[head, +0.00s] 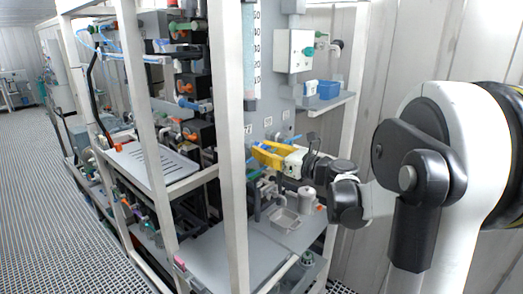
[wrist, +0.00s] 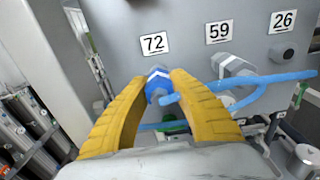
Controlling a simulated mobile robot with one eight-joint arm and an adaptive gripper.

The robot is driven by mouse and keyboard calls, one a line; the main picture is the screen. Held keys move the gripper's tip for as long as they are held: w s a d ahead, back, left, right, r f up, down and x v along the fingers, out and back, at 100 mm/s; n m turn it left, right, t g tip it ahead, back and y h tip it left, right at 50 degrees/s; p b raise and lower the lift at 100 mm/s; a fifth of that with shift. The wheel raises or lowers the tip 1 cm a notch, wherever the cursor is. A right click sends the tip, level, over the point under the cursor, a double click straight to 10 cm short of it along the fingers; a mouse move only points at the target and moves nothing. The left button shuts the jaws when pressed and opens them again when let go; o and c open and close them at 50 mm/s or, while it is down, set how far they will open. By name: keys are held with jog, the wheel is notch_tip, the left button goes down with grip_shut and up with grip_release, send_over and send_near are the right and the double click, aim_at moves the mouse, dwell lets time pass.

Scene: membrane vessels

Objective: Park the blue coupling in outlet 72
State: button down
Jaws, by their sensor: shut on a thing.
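My gripper (wrist: 160,92), with yellow ribbed fingers, is shut on the blue coupling (wrist: 157,82) in the wrist view. The coupling is blue with a pale band, and a light blue hose (wrist: 270,78) runs from it to the right. It is at the grey panel, just below the label 72 (wrist: 154,43). Outlet 72 itself is hidden behind the coupling, so I cannot tell whether the coupling is seated in it or only in front of it. In the head view my gripper (head: 262,154) reaches in from the right to the panel.
Label 59 (wrist: 219,32) has a grey fitting (wrist: 232,66) below it, with hose passing close by. Label 26 (wrist: 283,21) has a dark outlet (wrist: 283,54) below it. A white frame post (head: 229,120) stands left of my gripper. A metal tray (head: 285,219) lies below.

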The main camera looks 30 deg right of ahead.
jog(key=shift+w+a, duration=0.2)
jog(key=shift+w, duration=0.3)
jog(key=c, duration=1.2)
grip_release()
jog(key=v, duration=1.2)
